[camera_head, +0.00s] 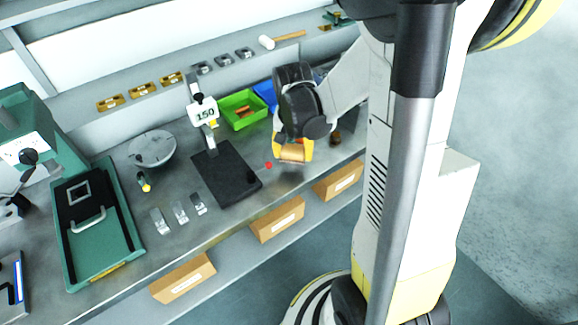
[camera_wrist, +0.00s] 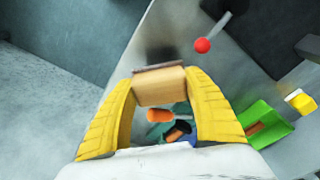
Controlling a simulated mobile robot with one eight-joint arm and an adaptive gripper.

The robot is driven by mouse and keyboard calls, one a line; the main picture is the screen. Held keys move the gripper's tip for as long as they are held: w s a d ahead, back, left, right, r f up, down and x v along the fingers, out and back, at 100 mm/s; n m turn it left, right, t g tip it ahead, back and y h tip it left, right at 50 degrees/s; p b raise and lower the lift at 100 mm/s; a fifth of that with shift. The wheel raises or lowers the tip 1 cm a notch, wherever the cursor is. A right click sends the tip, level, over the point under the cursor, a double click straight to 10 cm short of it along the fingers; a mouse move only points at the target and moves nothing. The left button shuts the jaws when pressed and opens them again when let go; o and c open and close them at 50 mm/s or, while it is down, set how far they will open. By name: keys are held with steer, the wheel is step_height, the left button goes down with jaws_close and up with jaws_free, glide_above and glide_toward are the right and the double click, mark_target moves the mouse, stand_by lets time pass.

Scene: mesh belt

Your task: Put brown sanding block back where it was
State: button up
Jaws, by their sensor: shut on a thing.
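The brown sanding block (camera_wrist: 160,87) is held between the two yellow fingers of my gripper (camera_wrist: 163,100) in the wrist view. It is tan with a darker strip along its far edge. In the head view, my gripper (camera_head: 293,150) is shut on the sanding block (camera_head: 292,153), near the front edge of the grey bench. The block appears to be above the bench, to the right of the black base plate and in front of the green bin. The gap below the block cannot be judged well.
A green bin (camera_head: 242,109) and a blue bin (camera_head: 266,95) stand behind my gripper. A black stand base (camera_head: 226,173) with a "150" sign and a red knob (camera_head: 268,165) is to the left. Cardboard boxes (camera_head: 278,219) sit on the lower shelf.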

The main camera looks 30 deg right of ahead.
mark_target(289, 167)
steer(key=shift+w+a+f, duration=0.4)
steer(key=shift+w+f, duration=0.1)
steer(key=shift+w, duration=0.15)
steer(key=shift+f+b, duration=0.95)
steer(key=shift+f, duration=1)
steer(key=shift+s, duration=0.1)
steer(key=shift+f, duration=0.2)
steer(key=o, duration=1)
steer(key=shift+r, duration=0.1)
